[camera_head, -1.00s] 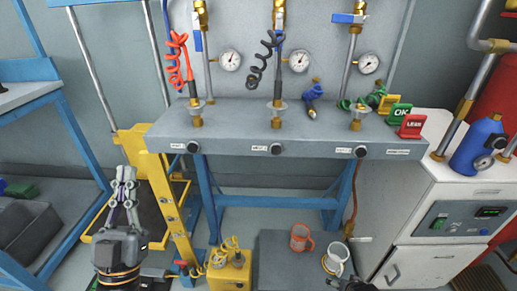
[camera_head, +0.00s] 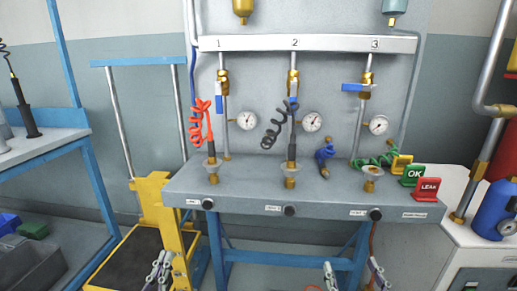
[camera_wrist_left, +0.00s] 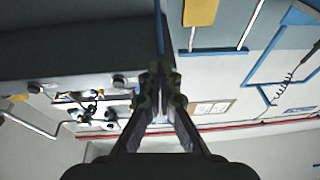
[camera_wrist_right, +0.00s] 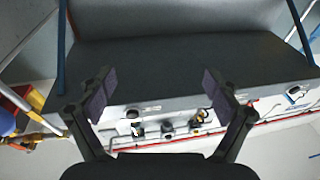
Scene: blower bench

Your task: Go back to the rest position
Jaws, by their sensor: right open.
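My left gripper (camera_head: 159,271) shows at the bottom edge of the head view, in front of the yellow lift frame. Its fingers are together with nothing visible between them, as the left wrist view (camera_wrist_left: 161,80) also shows. My right gripper (camera_head: 354,274) shows at the bottom edge, in front of and below the bench front. Its two fingers are wide apart and empty in the right wrist view (camera_wrist_right: 158,88). Both grippers are apart from the bench (camera_head: 250,201) and point upward in the head view. Most of both arms is out of the head view.
The bench carries red (camera_head: 197,125) and dark (camera_head: 275,128) coiled hoses, a green coil (camera_head: 378,160), a blue nozzle (camera_head: 324,158), and OK (camera_head: 412,175) and LEAK (camera_head: 428,189) signs. The yellow lift (camera_head: 155,196) stands left; a white cabinet (camera_head: 462,235) stands right.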

